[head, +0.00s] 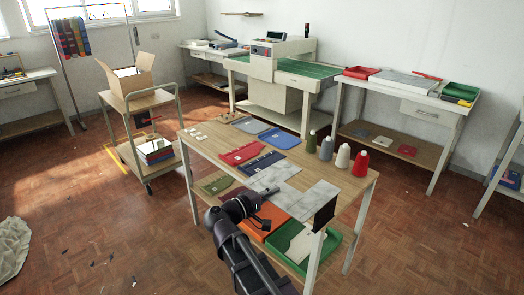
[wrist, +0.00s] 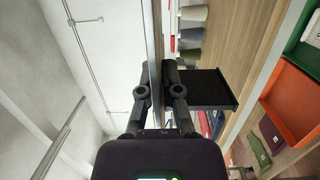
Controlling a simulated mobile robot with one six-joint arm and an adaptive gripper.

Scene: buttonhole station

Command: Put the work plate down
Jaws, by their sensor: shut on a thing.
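My gripper (wrist: 158,75) is shut on the work plate, a thin pale plate (wrist: 154,30) seen edge-on between the fingers in the wrist view. In the head view the grey plate (head: 312,198) lies about level over the front right of the wooden table (head: 205,150); I cannot tell whether it touches the table. A dark square panel (head: 326,214) hangs down at its right end, and a dark panel also shows beside the fingers in the wrist view (wrist: 205,88). How the two join is unclear. The fingertips are hard to make out in the head view.
Thread cones (head: 343,156) stand along the table's far right edge. Folded cloths (head: 239,154) and another grey patterned sheet (head: 275,177) lie on the top. An orange tray (head: 268,229) and a green tray (head: 332,249) sit low at the front. A trolley (head: 155,100) stands to the left.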

